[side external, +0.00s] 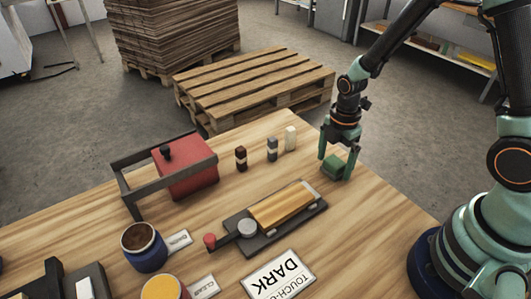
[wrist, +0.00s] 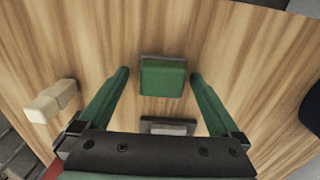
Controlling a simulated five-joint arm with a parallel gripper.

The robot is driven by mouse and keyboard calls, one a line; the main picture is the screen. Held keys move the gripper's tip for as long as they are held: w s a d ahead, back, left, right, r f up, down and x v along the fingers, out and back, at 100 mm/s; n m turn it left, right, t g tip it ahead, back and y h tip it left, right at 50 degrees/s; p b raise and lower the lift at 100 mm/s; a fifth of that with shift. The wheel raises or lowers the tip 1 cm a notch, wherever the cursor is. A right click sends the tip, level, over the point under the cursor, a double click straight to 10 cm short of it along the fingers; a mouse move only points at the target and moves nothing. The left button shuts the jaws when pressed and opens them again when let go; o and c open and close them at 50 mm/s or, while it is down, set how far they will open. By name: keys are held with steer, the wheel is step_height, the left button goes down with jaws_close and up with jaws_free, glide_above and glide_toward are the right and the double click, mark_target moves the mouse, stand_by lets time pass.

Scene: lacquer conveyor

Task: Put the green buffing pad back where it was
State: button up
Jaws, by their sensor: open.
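The green buffing pad (side external: 334,166) is a small block on the wooden table near its right back edge. In the wrist view the pad (wrist: 163,77) shows a green top with a grey edge behind it. My gripper (side external: 335,164) is open, pointing down over the pad. In the wrist view its two green fingers (wrist: 158,73) stand on either side of the pad, with a gap on each side. Whether the pad lies directly on the table is hard to tell.
Left of the pad stand a cream block (side external: 290,138), a grey-banded block (side external: 272,149) and a dark block (side external: 241,158). A dark fixture (side external: 237,222) holds a wooden piece (side external: 283,207). A red box (side external: 185,172), a blue pot (side external: 146,258) and a DARK sign (side external: 279,278) also stand there.

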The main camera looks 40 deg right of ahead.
step_height(320, 180, up, 12)
step_height(320, 180, up, 6)
steer(key=m+t, duration=0.2)
steer(key=m, duration=0.5)
glide_above(334, 160)
steer(key=s, duration=0.2)
steer(key=s+r+m+t, duration=0.3)
steer(key=r+m, duration=0.3)
steer(key=m, duration=0.5)
steer(key=shift+s+a+t, duration=0.3)
steer(key=shift+s+a, duration=0.15)
steer(key=shift+s, duration=0.15)
